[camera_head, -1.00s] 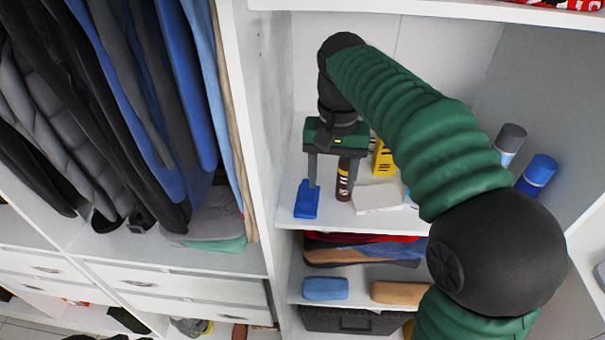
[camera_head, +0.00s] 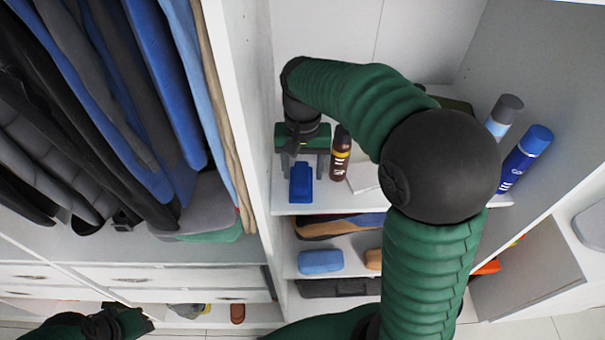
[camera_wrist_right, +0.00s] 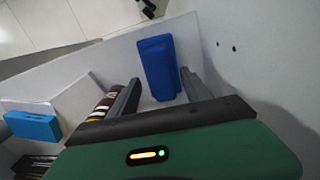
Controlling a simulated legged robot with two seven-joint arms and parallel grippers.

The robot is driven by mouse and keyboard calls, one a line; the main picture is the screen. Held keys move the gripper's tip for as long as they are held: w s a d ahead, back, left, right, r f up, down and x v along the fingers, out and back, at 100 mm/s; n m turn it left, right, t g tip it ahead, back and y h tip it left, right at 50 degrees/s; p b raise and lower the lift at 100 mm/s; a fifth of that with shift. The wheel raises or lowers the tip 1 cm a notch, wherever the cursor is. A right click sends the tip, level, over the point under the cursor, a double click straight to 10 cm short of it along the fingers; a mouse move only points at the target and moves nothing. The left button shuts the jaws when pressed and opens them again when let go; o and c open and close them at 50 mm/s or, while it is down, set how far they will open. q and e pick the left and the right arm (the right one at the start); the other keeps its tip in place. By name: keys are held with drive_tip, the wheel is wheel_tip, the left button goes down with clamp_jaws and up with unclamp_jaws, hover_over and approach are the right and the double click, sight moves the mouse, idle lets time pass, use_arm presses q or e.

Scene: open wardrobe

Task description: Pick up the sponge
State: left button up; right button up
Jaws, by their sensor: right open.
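A blue block that looks like the sponge (camera_head: 301,185) lies on the upper shelf near the left wall of the compartment. It also shows in the right wrist view (camera_wrist_right: 157,66), ahead of and between the fingers. My right gripper (camera_head: 302,174) is open just above and behind it, with one finger to each side. In the right wrist view the gripper (camera_wrist_right: 161,84) is empty, and whether a finger touches the block cannot be told. My left gripper (camera_head: 138,321) is low at the left, and its jaws are unclear.
A brown bottle (camera_head: 340,154) stands close to the right of my right gripper. A white box (camera_head: 363,175) lies beyond it, and blue-capped (camera_head: 525,158) and grey-capped (camera_head: 503,117) cans stand farther right. The divider (camera_head: 241,110) is close on the left. A blue case (camera_head: 320,262) lies below.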

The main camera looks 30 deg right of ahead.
drive_tip(key=shift+s+a+f, duration=0.15)
drive_tip(key=shift+a+f, duration=0.1)
drive_tip(key=shift+f, duration=0.2)
drive_tip(key=shift+s+a, duration=0.15)
drive_tip(key=shift+a, duration=0.3)
drive_tip(key=shift+c, duration=1.5)
use_arm(q)
drive_tip(key=shift+s+a+r, duration=0.1)
drive_tip(key=shift+s+a, duration=0.15)
drive_tip(key=shift+a, duration=0.2)
use_arm(e)
drive_tip(key=shift+d+f, duration=0.1)
drive_tip(key=shift+d, duration=0.15)
drive_tip(key=c, duration=0.7)
drive_tip(key=shift+c, duration=0.2)
